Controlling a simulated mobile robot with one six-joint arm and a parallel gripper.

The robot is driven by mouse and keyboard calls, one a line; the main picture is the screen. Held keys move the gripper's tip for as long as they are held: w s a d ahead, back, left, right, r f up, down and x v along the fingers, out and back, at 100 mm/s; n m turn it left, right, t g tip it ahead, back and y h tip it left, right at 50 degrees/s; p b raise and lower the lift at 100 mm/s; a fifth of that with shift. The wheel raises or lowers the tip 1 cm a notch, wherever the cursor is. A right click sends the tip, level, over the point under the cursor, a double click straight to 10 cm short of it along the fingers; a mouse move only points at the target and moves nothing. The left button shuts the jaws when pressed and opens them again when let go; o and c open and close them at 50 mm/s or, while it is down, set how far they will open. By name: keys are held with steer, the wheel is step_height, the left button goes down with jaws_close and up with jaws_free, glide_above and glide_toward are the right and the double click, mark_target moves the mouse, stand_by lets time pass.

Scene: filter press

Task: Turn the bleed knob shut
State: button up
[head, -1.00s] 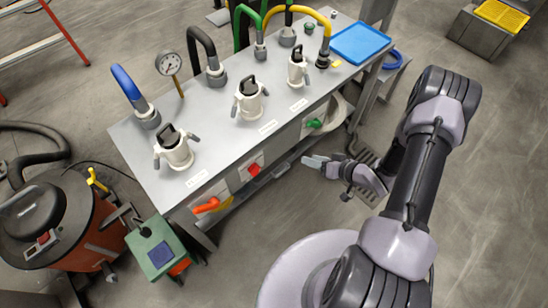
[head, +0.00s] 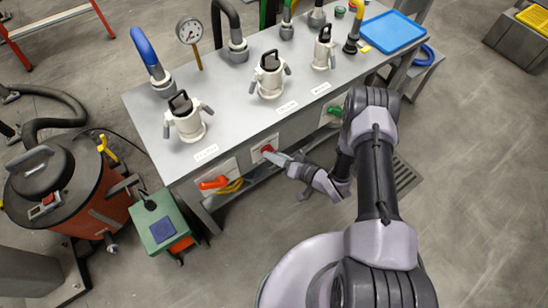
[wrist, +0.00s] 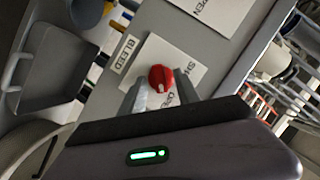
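The red bleed knob (head: 267,149) is on a white plate on the front of the grey bench. In the wrist view the knob (wrist: 161,77) sits beside a BLEED label (wrist: 125,53), and its white mark points down the picture, near the partly hidden OPEN lettering. The SHUT lettering (wrist: 190,72) is to the right, partly cut off. My gripper (head: 277,155) is right at the knob in the head view. In the wrist view my gripper (wrist: 160,84) is open, with one finger on each side of the knob's lower part. I cannot tell whether the fingers touch it.
An orange handle (head: 214,183) is left of the knob and a green handle (head: 335,111) right of it. Capped white couplings (head: 186,122) and a gauge (head: 190,31) stand on the bench top. A green box (head: 158,228) and orange drum (head: 70,185) stand at left.

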steer(key=shift+w+a, duration=0.15)
steer(key=shift+w, duration=0.05)
jaws_close()
stand_by(0.3)
steer(key=shift+s+a+n+t+h+p, duration=0.2)
steer(key=shift+n+t+h+p, duration=0.75)
steer(key=shift+n+p, duration=0.95)
steer(key=shift+s+a+n+t+h+p, duration=0.15)
steer(key=shift+n+t+h+p, duration=0.35)
steer(key=shift+n+h+p, duration=1.3)
steer(key=shift+s+a+n+t+h+p, duration=0.15)
steer(key=shift+n+t+h+p, duration=0.55)
steer(key=shift+n+p, duration=1.3)
steer(key=shift+w+n+t+b, duration=0.1)
steer(key=shift+n+t+b, duration=0.2)
steer(key=shift+n, duration=0.3)
